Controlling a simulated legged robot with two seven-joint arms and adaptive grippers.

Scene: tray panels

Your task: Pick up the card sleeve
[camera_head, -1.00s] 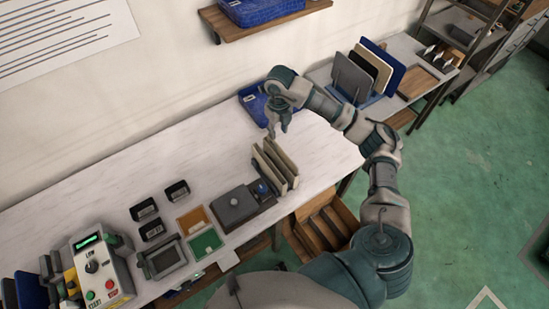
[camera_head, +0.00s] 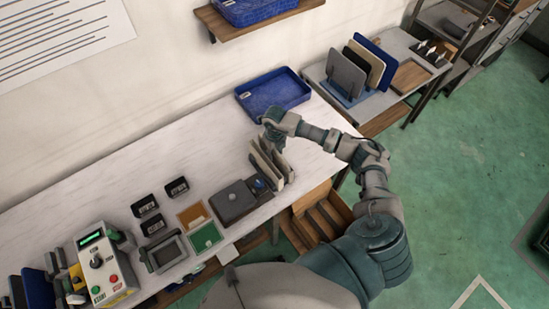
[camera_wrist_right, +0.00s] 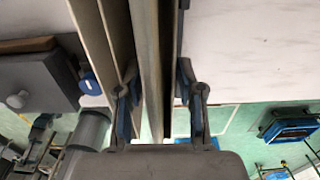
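Upright beige panels (camera_head: 264,166) stand in a small holder near the front right of the white table. I cannot tell for sure which item is the card sleeve. My right gripper (camera_head: 276,143) is lowered over these panels from above. In the right wrist view, the open fingers of the right gripper (camera_wrist_right: 158,78) stand on either side of one upright panel (camera_wrist_right: 146,50), with a visible gap on the right. A second panel (camera_wrist_right: 92,35) stands left of the left finger. My left gripper is not in view.
A blue tray (camera_head: 272,93) lies behind my right gripper. A dark grey box with a knob (camera_head: 233,201) stands left of the panels. Small black labelled cases (camera_head: 177,188), a green tray (camera_head: 205,238) and a control box (camera_head: 98,262) are further left. The table's back left is clear.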

